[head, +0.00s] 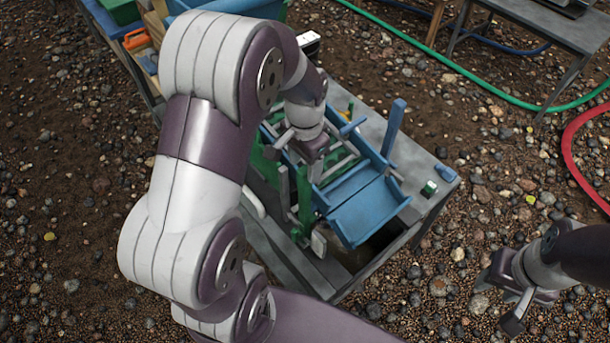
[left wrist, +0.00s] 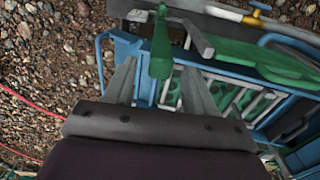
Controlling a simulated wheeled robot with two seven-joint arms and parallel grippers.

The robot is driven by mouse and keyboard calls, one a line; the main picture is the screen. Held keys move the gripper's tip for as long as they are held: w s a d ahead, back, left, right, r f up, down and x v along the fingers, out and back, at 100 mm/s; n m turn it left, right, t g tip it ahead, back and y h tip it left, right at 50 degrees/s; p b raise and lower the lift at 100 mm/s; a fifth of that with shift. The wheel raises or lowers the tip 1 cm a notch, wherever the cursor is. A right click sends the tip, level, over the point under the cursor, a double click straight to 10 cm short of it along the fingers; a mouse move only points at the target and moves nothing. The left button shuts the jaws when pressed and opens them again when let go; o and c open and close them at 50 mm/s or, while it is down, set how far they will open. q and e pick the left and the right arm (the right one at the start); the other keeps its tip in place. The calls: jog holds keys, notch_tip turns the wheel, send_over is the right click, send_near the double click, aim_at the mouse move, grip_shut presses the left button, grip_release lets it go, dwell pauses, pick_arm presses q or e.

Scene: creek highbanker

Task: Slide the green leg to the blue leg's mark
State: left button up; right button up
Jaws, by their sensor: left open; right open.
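The green leg (head: 304,197) stands upright at the near left side of the blue sluice (head: 368,210). In the left wrist view the green leg (left wrist: 161,48) shows between the spread fingers of my left gripper (left wrist: 159,70). My left gripper (head: 312,150) is open over the sluice, close to the green leg's top; I cannot tell whether it touches. The blue leg (head: 393,128) stands upright on the far right side of the sluice. Its mark cannot be made out. My right gripper (head: 500,303) is open and empty over the gravel at the lower right.
The sluice sits on a grey table (head: 427,200) with an opening near its front. Green hose (head: 470,72) and red hose (head: 568,150) cross the gravel. Another table (head: 560,25) stands at the upper right.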

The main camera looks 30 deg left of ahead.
aim_at(305, 180)
pick_arm(q)
notch_tip(305, 180, down, 5)
jog(key=shift+f, duration=0.45)
grip_shut()
dwell(1.1)
